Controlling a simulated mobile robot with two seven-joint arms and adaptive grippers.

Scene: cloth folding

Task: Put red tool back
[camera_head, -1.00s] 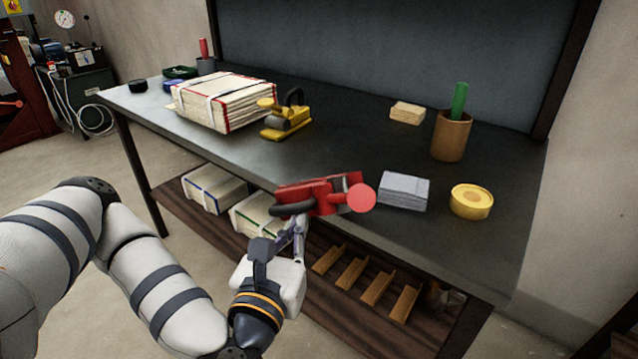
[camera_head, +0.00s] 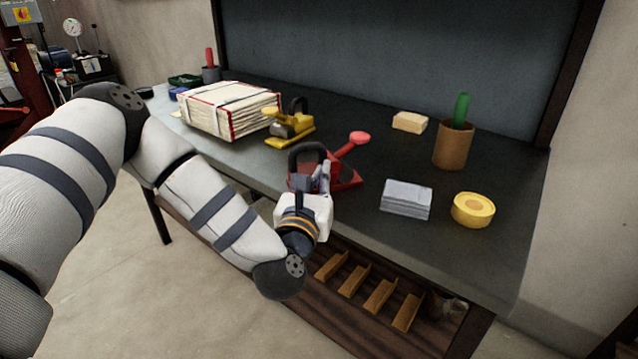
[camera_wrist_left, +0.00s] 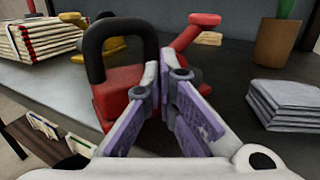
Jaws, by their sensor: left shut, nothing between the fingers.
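The red tool (camera_head: 345,177), with a black loop handle and a round red knob on an arm, is on the dark workbench near its front edge, handle upward. My left gripper (camera_head: 323,170) is right in front of it, overlapping it in the head view. In the left wrist view the fingers (camera_wrist_left: 168,80) are shut with nothing between them, and the red tool (camera_wrist_left: 118,84) is just beyond and left of the tips. I cannot tell whether they touch. My right gripper is not in view.
A yellow tool (camera_head: 289,127) and a strapped stack (camera_head: 225,110) stand to the left. A grey stack (camera_head: 406,199), a yellow roll (camera_head: 473,210), a tan block (camera_head: 410,122) and a brown cup (camera_head: 453,147) with a green handle are to the right. The bench centre is clear.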

